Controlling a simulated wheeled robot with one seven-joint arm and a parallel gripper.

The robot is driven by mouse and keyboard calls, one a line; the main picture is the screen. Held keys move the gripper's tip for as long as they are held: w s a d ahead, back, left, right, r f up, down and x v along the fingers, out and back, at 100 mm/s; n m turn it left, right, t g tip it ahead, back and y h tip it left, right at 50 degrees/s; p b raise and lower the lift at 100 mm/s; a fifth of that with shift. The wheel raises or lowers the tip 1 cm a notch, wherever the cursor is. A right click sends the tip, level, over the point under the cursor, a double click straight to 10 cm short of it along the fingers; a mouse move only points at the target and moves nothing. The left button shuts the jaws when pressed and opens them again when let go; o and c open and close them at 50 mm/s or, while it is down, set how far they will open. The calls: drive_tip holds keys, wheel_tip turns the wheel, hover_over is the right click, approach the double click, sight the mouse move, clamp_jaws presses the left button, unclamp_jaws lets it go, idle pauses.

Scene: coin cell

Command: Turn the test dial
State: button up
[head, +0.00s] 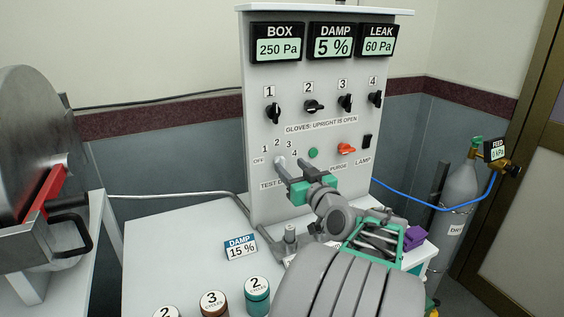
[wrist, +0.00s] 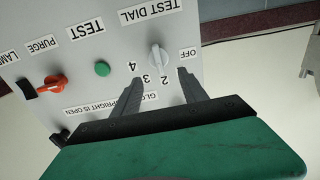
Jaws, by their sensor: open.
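The test dial is a pale, bar-shaped knob (wrist: 157,58) on the upright panel, with marks OFF and 1 to 4 around it. In the wrist view, which shows the panel upside down, its bar runs roughly toward the 2; its exact setting is hard to tell. My gripper (wrist: 161,75) is open, with one finger on each side of the knob in the picture. I cannot tell whether the fingers touch it. In the head view my gripper (head: 292,167) is at the panel's lower left, partly covering the dial and its label.
An orange purge knob (head: 346,148), a green button (head: 313,153) and a black lamp switch (head: 367,141) sit right of the dial. Black glove knobs (head: 313,105) are above. Displays read BOX 250 Pa, DAMP 5 %, LEAK 60 Pa. A DAMP 15 % card (head: 240,246) and numbered jars (head: 257,295) stand below.

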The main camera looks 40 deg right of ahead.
sight(284, 161)
drive_tip(key=p+x, duration=0.1)
drive_tip(key=x, duration=0.5)
drive_tip(key=shift+w, duration=0.1)
drive_tip(key=shift+a, duration=0.1)
drive_tip(key=shift+c, duration=0.5)
clamp_jaws()
